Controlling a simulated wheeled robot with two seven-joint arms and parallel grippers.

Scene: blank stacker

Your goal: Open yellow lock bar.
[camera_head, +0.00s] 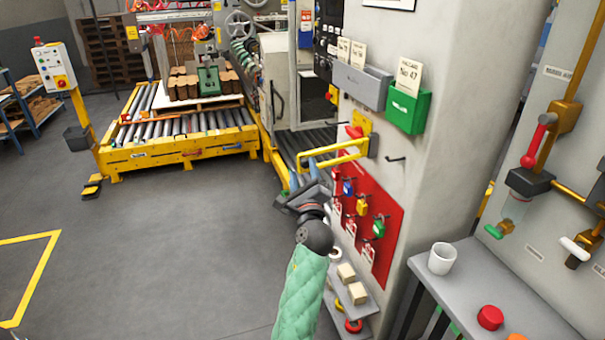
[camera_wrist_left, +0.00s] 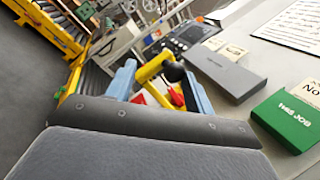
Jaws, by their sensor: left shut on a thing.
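The yellow lock bar (camera_head: 338,153) is a U-shaped bar sticking out from the side of the grey pillar, with a dark mount at its right end and a red piece (camera_head: 354,131) above it. My left gripper (camera_head: 304,174) is at the bar's left, outer end, with its arm coming up from below. In the left wrist view the yellow bar (camera_wrist_left: 153,69) runs between the two blue fingers of the left gripper (camera_wrist_left: 160,78), which is shut on it. The gripper's dark body hides the nearer part of the bar there. My right gripper is not in view.
A red board (camera_head: 390,222) with hanging locks and tags is on the pillar below the bar. A green holder (camera_head: 408,109) and a grey holder (camera_head: 361,84) are above it. A yellow roller conveyor (camera_head: 180,150) stands behind.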

